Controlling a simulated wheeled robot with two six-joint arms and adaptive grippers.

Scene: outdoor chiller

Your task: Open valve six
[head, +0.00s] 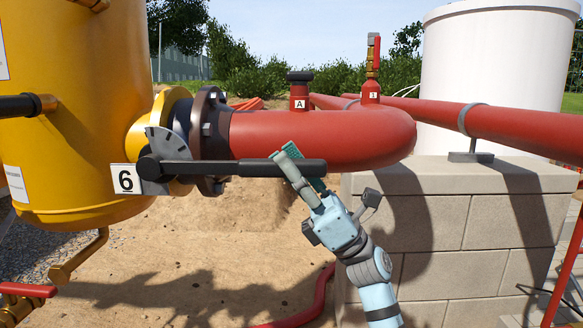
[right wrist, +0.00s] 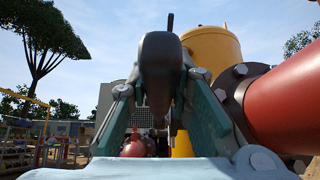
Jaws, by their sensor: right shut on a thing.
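Valve six has a long black lever handle (head: 235,168) that lies level, reaching right from its pivot beside the label "6" (head: 125,180). A grey quarter-disc plate (head: 163,142) sits behind the pivot. My right gripper (head: 300,166) has its fingers on either side of the handle near its free end and is shut on it. In the right wrist view the handle (right wrist: 161,60) shows end-on between the two green fingers (right wrist: 160,105). My left gripper is not in view.
A yellow tank (head: 75,110) stands left of the valve. A thick red pipe (head: 290,135) runs behind the handle, with small valves "A" (head: 299,92) and "1" (head: 371,90) on top. A grey block wall (head: 465,225) stands to the right. Sandy ground below the handle is mostly clear.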

